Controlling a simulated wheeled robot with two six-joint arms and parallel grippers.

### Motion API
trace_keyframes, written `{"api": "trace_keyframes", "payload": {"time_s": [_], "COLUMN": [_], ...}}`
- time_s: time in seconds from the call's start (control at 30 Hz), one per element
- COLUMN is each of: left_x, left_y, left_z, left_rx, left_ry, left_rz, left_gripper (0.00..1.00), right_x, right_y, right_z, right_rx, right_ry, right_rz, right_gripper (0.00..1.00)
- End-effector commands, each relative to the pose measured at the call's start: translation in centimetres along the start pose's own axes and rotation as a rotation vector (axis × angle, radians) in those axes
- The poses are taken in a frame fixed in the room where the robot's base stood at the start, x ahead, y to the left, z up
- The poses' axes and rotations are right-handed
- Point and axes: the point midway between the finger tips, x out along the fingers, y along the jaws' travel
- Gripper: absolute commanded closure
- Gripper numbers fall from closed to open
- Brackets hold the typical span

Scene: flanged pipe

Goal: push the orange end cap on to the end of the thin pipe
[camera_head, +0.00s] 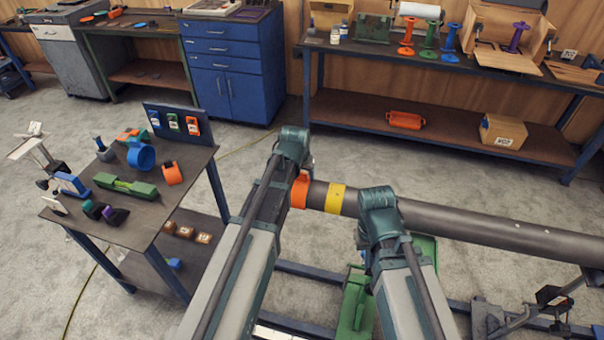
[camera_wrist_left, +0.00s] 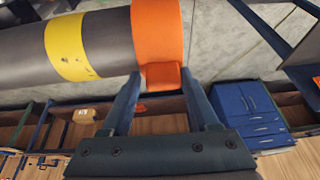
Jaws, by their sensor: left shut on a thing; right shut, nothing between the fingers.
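The dark grey thin pipe (camera_head: 480,229) runs across the right of the head view, with a yellow band (camera_head: 335,198) near its left end. The orange end cap (camera_head: 299,191) is at that end, in line with the pipe. In the left wrist view the cap (camera_wrist_left: 157,30) meets the pipe's dark end section; how deep it sits I cannot tell. My left gripper (camera_wrist_left: 163,80) is shut on the cap's small orange tab, from the side. My right gripper (camera_head: 378,200) is beside the pipe, right of the yellow band; its fingers are mostly hidden and it holds nothing visible.
A small dark table (camera_head: 118,228) at left carries a blue ring (camera_head: 141,155), a green tool (camera_head: 125,186) and other parts. A green stand (camera_head: 354,303) is below the pipe. A long workbench (camera_head: 375,55) stands at the back right, a blue cabinet (camera_head: 232,60) at the back. Open floor lies between.

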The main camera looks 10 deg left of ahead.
Motion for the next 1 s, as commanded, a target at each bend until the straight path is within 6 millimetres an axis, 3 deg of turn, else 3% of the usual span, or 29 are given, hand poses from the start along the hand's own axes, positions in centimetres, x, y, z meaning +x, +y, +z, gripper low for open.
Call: {"api": "trace_keyframes", "payload": {"time_s": [1.0], "left_x": [0.0], "left_y": [1.8], "left_z": [0.0], "left_rx": [0.001], "left_ry": [0.000], "left_rz": [0.000], "left_gripper": [1.00], "right_x": [0.0], "right_y": [0.0], "right_z": [0.0], "right_rx": [0.000], "right_ry": [0.000], "right_rz": [0.000], "right_gripper": [1.00]}}
